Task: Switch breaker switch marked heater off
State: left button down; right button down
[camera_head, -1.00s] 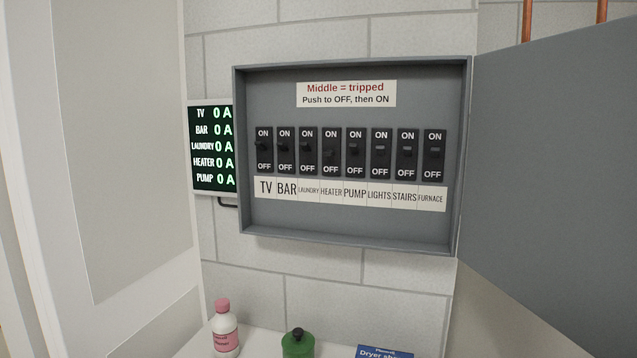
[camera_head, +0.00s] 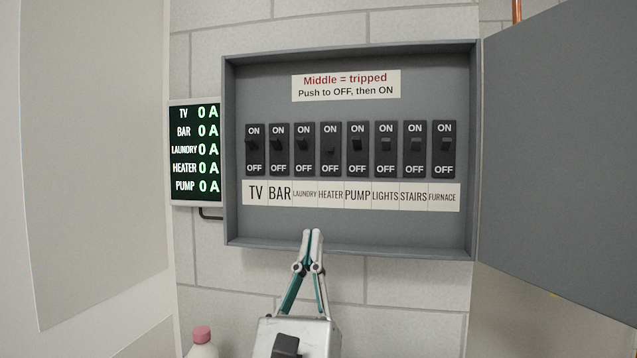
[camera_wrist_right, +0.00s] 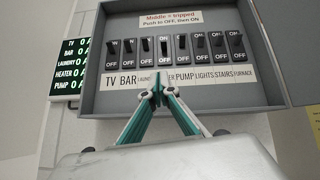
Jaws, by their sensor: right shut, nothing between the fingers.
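The breaker panel (camera_head: 350,232) is an open grey box on the wall with a row of black switches. The heater switch (camera_head: 330,150) is fourth from the left, above the HEATER label (camera_head: 330,195). Its lever sits lower than those of the switches on either side. The heater switch also shows in the right wrist view (camera_wrist_right: 164,48). My right gripper (camera_head: 313,236) is shut and empty, its tips pointing up in front of the panel's lower edge, below the heater label. It also shows in the right wrist view (camera_wrist_right: 160,86). My left gripper is not in view.
A display (camera_head: 195,152) left of the panel reads 0 A on every line. The panel's open door (camera_head: 560,150) blocks the right side. A bottle with a pink cap (camera_head: 202,338) stands at lower left. A sign (camera_head: 346,85) reads "Middle = tripped".

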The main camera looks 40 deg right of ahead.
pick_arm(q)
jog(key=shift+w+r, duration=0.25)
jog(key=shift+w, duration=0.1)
pick_arm(e)
jog(key=m, duration=0.1)
jog(key=d+m+g, duration=0.1)
jog(key=shift+r+m+g+h, duration=0.3)
jog(key=shift+h, duration=0.1)
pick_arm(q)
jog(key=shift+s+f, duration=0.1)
pick_arm(e)
jog(key=p, duration=0.2)
send_near(329, 151)
jog(key=w+d, duration=0.1)
jog(key=d, duration=0.1)
jog(key=shift+w+d, duration=0.3)
jog(key=shift+w, duration=0.1)
notch_tip(329, 151, up, 3)
jog(key=shift+w+d+r, duration=0.1)
jog(key=shift+r, duration=0.1)
jog(key=shift+r+p, duration=0.25)
jog(key=shift+p, duration=0.05)
jog(key=shift+w, duration=0.15)
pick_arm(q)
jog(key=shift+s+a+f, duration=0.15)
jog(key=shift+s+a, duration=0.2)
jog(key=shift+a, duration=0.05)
